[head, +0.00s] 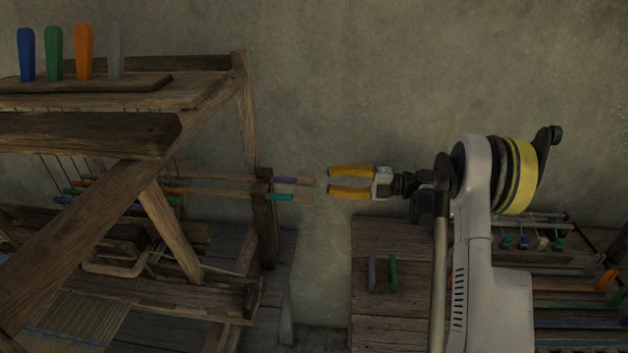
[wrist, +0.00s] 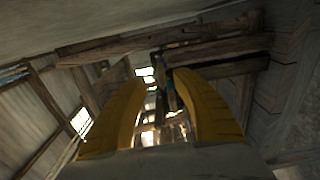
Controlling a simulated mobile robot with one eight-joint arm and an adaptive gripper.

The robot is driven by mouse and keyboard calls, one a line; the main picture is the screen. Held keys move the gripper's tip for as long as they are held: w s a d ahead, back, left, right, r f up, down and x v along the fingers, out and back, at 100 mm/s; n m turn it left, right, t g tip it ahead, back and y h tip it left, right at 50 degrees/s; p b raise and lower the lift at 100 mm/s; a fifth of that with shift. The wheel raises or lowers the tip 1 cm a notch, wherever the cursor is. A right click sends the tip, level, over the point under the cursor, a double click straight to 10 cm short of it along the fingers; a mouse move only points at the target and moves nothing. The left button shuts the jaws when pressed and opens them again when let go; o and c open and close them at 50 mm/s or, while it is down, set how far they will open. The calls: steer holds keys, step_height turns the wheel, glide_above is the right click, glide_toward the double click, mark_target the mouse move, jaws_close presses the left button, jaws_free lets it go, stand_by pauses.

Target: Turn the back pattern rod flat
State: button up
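Two thin pattern rods stick out to the right through the loom's post in the head view. The upper one, nearer the wall, has a purple band (head: 286,181); the lower one has a teal band (head: 281,197). They look like the back and front rods, but I cannot tell how either is turned. My gripper (head: 330,181), with two yellow fingers, is open and empty just right of the rod tips, apart from them and level with the purple-banded rod. In the wrist view, a teal-banded rod (wrist: 170,94) shows between the spread fingers; the purple-banded rod is not clear there.
The loom's wooden post (head: 264,220) stands just left of the rod ends. A wooden bench (head: 375,315) with grey and green handles (head: 393,273) lies below my arm. Coloured pegs (head: 84,52) stand on the loom's top. The wall behind is bare.

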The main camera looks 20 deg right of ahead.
steer(key=v, duration=0.4)
steer(key=shift+s+d, duration=0.15)
steer(key=shift+d, duration=0.25)
